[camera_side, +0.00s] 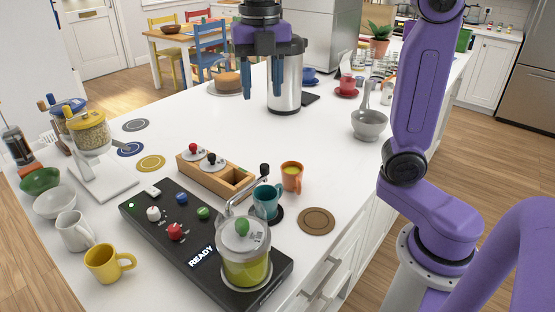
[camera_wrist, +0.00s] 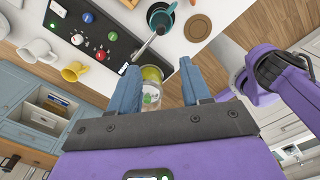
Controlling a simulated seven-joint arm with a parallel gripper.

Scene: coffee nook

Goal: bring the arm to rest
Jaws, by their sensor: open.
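My gripper (camera_side: 263,80) hangs in the air above the white counter, in front of a steel dispenser in the side view. Its blue fingers are apart with nothing between them. In the wrist view my gripper (camera_wrist: 160,85) is also open, and a glass jar of green liquid (camera_wrist: 151,75) shows beyond the fingers, well below. My purple arm (camera_side: 425,90) rises on the right of the side view.
A black control panel (camera_side: 165,212) reading READY carries the glass jar (camera_side: 245,260). A wooden box (camera_side: 213,178), a teal mug (camera_side: 267,200), an orange mug (camera_side: 291,176) and a grey mortar (camera_side: 369,124) stand around. The dispenser (camera_side: 288,90) is close to my gripper. The counter's middle is clear.

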